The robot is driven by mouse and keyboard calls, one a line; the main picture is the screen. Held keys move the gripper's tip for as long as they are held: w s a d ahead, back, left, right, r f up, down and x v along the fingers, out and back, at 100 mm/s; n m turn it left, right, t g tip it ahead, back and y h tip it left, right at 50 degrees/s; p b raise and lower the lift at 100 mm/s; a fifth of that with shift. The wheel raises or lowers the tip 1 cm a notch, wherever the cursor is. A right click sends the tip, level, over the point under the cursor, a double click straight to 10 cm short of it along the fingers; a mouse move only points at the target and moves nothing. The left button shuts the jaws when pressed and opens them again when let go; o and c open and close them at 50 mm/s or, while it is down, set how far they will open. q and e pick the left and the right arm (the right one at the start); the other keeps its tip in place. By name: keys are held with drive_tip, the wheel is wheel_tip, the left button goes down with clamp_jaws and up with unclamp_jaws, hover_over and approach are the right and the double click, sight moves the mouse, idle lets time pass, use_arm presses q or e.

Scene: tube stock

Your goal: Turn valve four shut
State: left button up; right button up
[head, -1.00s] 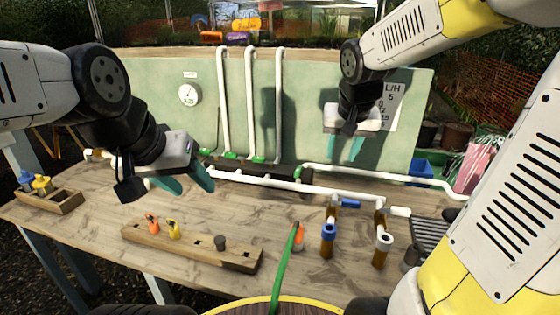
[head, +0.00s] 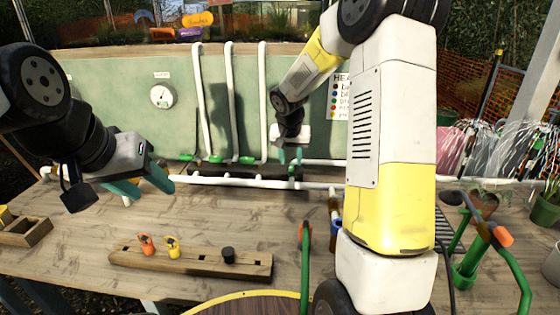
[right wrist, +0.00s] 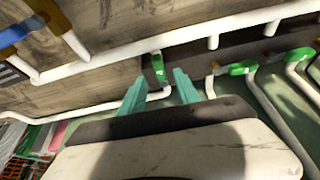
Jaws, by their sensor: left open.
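Several green valve handles sit along the dark rail at the foot of the white pipes. Three show in the head view, one of them the third handle (head: 247,160); the right-end spot is behind my right gripper (head: 291,157). In the right wrist view, the end green handle (right wrist: 158,66) stands just beyond and between the fingertips of my right gripper (right wrist: 160,77), which is open and empty. That handle points differently from the neighbouring green handle (right wrist: 238,68). No valve number is readable. My left gripper (head: 152,189) is open and empty above the bench's left part.
A wooden block (head: 200,264) with orange and yellow clips and a dark knob lies on the bench (head: 90,240). A long white pipe (head: 230,182) runs in front of the rail. A round gauge (head: 161,97) is on the green board. Brown tubes stand partly behind my right arm.

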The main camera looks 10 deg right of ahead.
sight(291, 168)
drive_tip(key=x, duration=0.4)
clamp_jaws()
idle(1.4)
